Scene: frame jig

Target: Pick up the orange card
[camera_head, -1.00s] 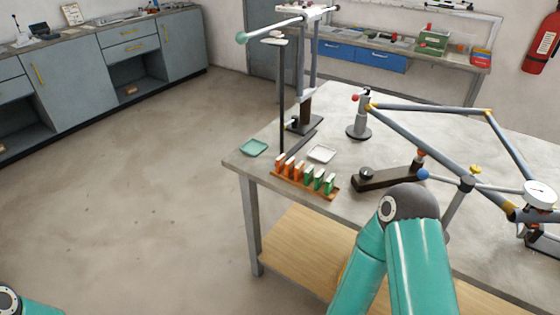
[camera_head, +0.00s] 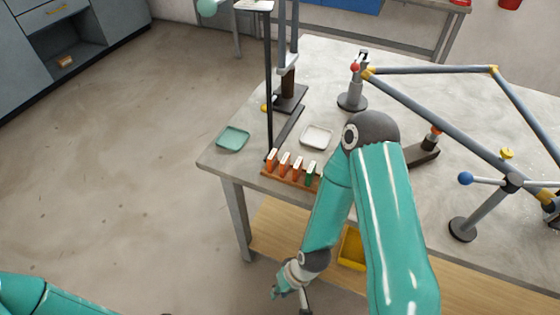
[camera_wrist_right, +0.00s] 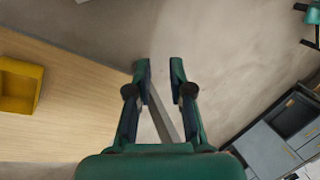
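Orange cards with white tops (camera_head: 285,163) stand upright in a row in a brown rack (camera_head: 266,174) near the table's left front edge. A green card (camera_head: 311,172) stands to their right, and my right arm hides the rack's right end. My right gripper (camera_head: 287,292) hangs below the tabletop, in front of the table and well below the rack. In the right wrist view my right gripper (camera_wrist_right: 160,72) is open and empty, over the floor beside the lower shelf. My left arm shows at the lower left, with its gripper out of view.
A green tray (camera_head: 232,138) and a white tray (camera_head: 317,137) lie behind the rack. A dark upright post (camera_head: 268,90) stands close behind it. A tubular frame (camera_head: 440,120) fills the table's right. A yellow bin (camera_head: 352,248) sits on the wooden lower shelf (camera_head: 460,285).

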